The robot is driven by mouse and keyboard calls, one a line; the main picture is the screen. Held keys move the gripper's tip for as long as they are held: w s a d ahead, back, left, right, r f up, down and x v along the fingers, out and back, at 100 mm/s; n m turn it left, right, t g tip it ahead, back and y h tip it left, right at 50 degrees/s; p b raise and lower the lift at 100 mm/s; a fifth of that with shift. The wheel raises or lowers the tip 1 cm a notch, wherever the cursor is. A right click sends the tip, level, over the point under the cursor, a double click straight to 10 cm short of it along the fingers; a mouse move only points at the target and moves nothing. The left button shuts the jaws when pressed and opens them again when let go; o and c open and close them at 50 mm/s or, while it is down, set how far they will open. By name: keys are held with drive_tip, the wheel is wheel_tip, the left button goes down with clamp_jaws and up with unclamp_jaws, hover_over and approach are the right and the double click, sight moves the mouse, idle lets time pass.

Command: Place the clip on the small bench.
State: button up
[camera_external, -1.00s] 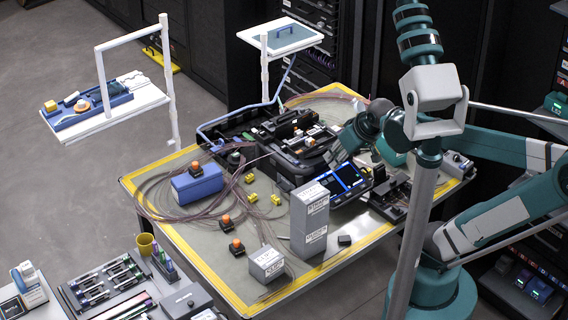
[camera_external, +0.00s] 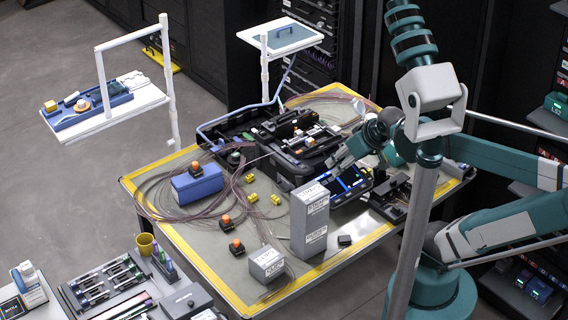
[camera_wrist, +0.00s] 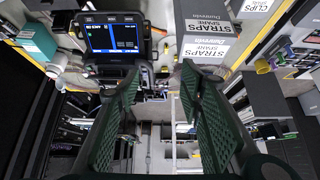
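Several small yellow pieces (camera_external: 250,197) lie on the grey table top, and they may be clips; which one the task means, I cannot tell. Two small white raised benches stand behind the table: one at the back (camera_external: 300,41) with a dark mat and a blue handle, and one at the left (camera_external: 140,92) with a blue tray. Which is the small bench is not clear. My gripper (camera_wrist: 160,110) is open with nothing between its green ridged fingers. In the external view it hangs near the splicer's blue screen, partly hidden by the arm.
The black splicer (camera_external: 290,135) with its lit screen (camera_wrist: 113,36) stands mid-table. Grey labelled boxes (camera_external: 310,220), a blue box (camera_external: 197,182), orange-topped black pieces (camera_external: 236,247) and loose cables spread around it. A tool tray (camera_external: 105,285) is at front left.

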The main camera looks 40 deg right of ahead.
drive_tip(key=shift+w, duration=0.15)
drive_tip(key=n+g+h, duration=0.1)
drive_tip(key=n+g, duration=0.6)
drive_tip(key=n, duration=1.1)
hover_over(275, 200)
wheel_tip(275, 200, down, 25)
drive_tip(key=shift+w+a+b, duration=0.25)
drive_tip(key=shift+w+b, duration=0.15)
drive_tip(key=shift+w, duration=0.05)
drive_tip(key=shift+d+f, duration=0.15)
drive_tip(key=shift+f, duration=1.1)
